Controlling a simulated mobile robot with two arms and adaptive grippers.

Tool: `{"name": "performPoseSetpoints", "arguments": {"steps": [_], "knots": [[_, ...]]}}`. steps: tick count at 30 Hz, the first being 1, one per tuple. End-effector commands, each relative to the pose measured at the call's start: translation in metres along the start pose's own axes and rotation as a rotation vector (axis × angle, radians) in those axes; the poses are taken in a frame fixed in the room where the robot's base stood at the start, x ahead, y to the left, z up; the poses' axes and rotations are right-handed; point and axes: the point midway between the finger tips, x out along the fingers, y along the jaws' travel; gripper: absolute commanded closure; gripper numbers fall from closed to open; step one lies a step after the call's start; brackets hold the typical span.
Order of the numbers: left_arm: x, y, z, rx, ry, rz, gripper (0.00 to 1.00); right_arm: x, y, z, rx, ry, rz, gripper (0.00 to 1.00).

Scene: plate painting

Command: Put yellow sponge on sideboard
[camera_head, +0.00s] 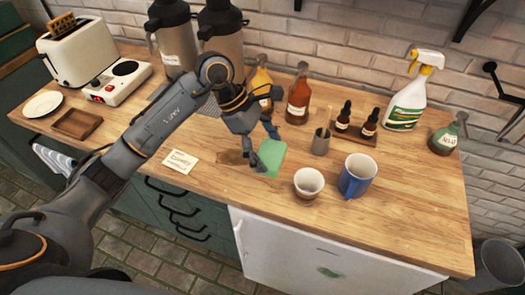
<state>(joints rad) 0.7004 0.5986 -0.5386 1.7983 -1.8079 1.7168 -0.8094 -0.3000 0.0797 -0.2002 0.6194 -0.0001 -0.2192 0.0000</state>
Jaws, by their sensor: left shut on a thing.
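My left gripper (264,153) reaches over the wooden-topped sideboard (220,170) from the left and points down. It is shut on a light green sponge (272,159), low at the worktop near the front middle. I cannot tell whether the sponge touches the wood. The sponge looks green from above; no yellow side shows, and part of it is hidden by the fingers. My right gripper is out of view.
A white cup (308,183) and a blue mug (357,176) stand right of the sponge, with a grey pot (321,142) behind. Brown bottles (299,97) and a spray bottle (409,95) stand farther back. A paper card (180,161) lies left. The front right worktop is clear.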

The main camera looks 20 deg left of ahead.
Motion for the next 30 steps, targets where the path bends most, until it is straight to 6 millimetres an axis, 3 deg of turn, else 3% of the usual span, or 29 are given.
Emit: {"name": "performPoseSetpoints", "arguments": {"steps": [6, 12, 18, 30], "knots": [[0.021, 0.020, -0.030, -0.002, -0.001, -0.005, 0.46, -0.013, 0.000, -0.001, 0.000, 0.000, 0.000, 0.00], [0.029, 0.029, -0.043, -0.001, -0.001, -0.005, 0.46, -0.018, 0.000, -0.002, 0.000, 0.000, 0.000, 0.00], [0.051, 0.028, -0.055, 0.000, -0.001, -0.006, 0.46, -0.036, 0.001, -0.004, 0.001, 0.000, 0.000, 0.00], [0.059, 0.029, -0.060, 0.002, 0.001, -0.002, 0.46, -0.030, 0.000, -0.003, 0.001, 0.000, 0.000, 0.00]]}}
